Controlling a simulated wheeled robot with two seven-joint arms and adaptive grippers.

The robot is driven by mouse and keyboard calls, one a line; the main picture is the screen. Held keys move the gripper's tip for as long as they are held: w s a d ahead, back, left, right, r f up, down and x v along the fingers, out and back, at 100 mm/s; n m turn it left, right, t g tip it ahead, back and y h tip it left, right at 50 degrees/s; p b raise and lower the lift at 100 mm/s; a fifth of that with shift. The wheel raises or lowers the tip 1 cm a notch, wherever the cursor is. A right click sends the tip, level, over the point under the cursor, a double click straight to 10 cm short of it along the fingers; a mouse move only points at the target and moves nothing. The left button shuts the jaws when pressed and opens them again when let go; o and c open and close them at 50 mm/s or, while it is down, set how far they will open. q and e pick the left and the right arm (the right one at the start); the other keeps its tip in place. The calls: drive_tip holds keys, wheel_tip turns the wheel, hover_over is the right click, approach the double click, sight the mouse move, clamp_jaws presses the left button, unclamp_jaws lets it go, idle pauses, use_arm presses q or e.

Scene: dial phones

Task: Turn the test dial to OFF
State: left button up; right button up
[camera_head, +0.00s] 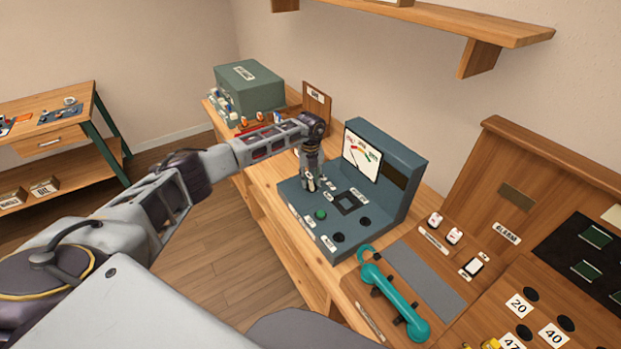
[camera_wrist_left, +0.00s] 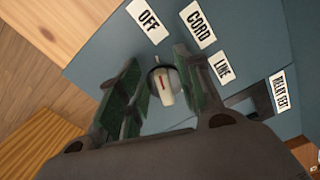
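The test dial (camera_wrist_left: 163,85) is a small pale knob with a red mark on a dark round base, seen in the left wrist view. Labels OFF (camera_wrist_left: 148,20), CORD (camera_wrist_left: 199,25) and LINE (camera_wrist_left: 221,66) sit around it. I cannot tell for sure which label the mark points to. My left gripper (camera_wrist_left: 157,62) is open, with a finger on each side of the dial; contact is unclear. In the head view the left gripper (camera_head: 310,186) points down at the blue-grey test box (camera_head: 291,202), hiding the dial. My right gripper is not in view.
The box has an upright meter panel (camera_head: 362,157), a green button (camera_head: 321,214) and black round parts near the gripper. A teal handset (camera_head: 393,299) lies to the right. A green-grey box (camera_head: 249,87) stands behind on the wooden bench.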

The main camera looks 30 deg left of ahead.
use_arm(q)
wheel_tip(320, 180, up, 12)
idle(0.9)
idle(0.6)
